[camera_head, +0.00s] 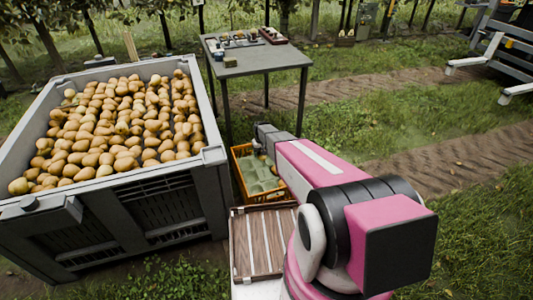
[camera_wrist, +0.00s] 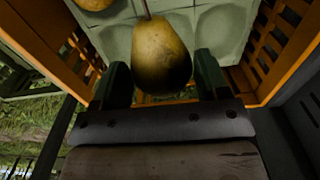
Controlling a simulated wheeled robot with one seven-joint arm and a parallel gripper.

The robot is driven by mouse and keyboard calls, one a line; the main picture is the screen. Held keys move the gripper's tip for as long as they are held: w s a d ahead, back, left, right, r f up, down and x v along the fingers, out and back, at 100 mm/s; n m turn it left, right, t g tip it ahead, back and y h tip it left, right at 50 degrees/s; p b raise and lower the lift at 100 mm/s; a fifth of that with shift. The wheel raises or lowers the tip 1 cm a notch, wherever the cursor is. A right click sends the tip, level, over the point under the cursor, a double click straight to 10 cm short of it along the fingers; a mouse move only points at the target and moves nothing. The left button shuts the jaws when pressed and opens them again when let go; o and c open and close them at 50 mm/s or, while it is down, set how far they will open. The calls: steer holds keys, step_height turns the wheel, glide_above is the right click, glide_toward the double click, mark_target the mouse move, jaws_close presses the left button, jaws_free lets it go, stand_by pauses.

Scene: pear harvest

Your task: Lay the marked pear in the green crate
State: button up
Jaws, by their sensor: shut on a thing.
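A yellow-brown pear (camera_wrist: 162,55) is held between the two dark green fingers of my gripper (camera_wrist: 162,82) in the wrist view. Its stem points away from the gripper; I cannot make out a clear mark on it. Behind it is a pale green tray (camera_wrist: 222,32) with moulded hollows, inside an orange slatted crate (camera_wrist: 275,45). I cannot tell whether the pear touches the tray. In the head view the orange crate (camera_head: 238,178) holds the green tray (camera_head: 262,184); my arm hides the gripper's fingers and the pear.
A large grey bin (camera_head: 110,180) full of pears stands left of the orange crate. A wooden-slatted box (camera_head: 240,245) lies in front of the crate. A grey table (camera_head: 265,62) with small items stands behind. Grass at the right is open, with a bench-like frame (camera_head: 500,60) beyond.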

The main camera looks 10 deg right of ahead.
mark_target(259, 156)
steer(key=shift+s+a+r, duration=0.85)
steer(key=shift+s+a, duration=0.1)
steer(key=shift+a, duration=0.05)
steer(key=shift+s+a+r, duration=0.1)
steer(key=shift+r, duration=0.15)
steer(key=shift+w+d+r, duration=0.15)
steer(key=shift+w+d, duration=1.7)
steer(key=shift+d, duration=4.25)
steer(key=shift+w+d+r, duration=0.1)
steer(key=shift+w+d, duration=1.8)
steer(key=shift+d, duration=4.2)
steer(key=shift+w+d+r, duration=0.15)
steer(key=shift+w+d, duration=1.7)
steer(key=shift+d, duration=4.25)
steer(key=shift+f, duration=0.2)
